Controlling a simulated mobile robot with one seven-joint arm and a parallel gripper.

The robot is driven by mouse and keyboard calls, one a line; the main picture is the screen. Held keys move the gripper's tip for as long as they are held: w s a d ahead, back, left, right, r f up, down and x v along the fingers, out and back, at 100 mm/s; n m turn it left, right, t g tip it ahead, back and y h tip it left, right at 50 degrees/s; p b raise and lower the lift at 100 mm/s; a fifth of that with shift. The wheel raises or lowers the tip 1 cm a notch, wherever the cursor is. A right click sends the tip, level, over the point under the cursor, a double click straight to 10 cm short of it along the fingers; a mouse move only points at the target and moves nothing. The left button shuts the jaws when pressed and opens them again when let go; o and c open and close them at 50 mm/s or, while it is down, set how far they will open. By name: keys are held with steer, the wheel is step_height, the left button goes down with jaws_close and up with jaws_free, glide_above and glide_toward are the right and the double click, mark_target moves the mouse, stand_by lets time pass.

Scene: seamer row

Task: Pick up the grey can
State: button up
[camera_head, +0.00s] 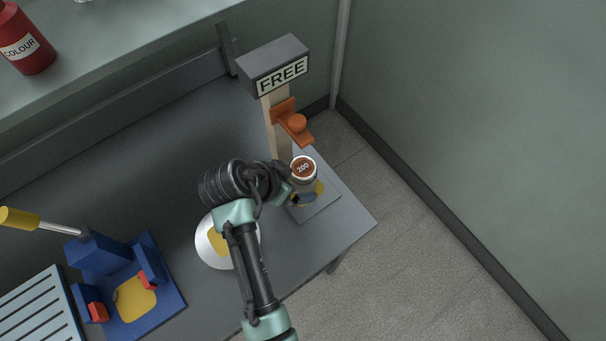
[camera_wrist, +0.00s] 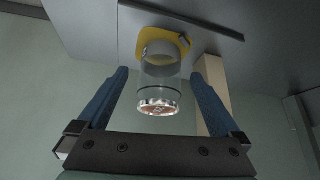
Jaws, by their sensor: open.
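The grey can (camera_head: 303,172) stands upright on a grey plate (camera_head: 323,209) with a yellow patch, at the right end of the bench. Its brown top reads "200". My gripper (camera_head: 291,186) is at the can's left side in the head view, and its wrist hides part of the surroundings. In the wrist view, the can (camera_wrist: 160,80) shows between the two blue fingers of my gripper (camera_wrist: 160,74), with a gap on each side. The gripper is open. The yellow patch under the can also shows there.
A post with a "FREE" sign (camera_head: 275,68) and an orange clamp (camera_head: 293,121) stands close behind the can. A white disc (camera_head: 208,251) lies partly under my arm. A blue fixture (camera_head: 170,294) is at lower left. A red bottle (camera_head: 27,45) stands on the shelf.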

steer(key=shift+x, duration=2.6)
steer(key=shift+w+r, duration=0.15)
steer(key=shift+r, duration=0.05)
steer(key=c, duration=1.4)
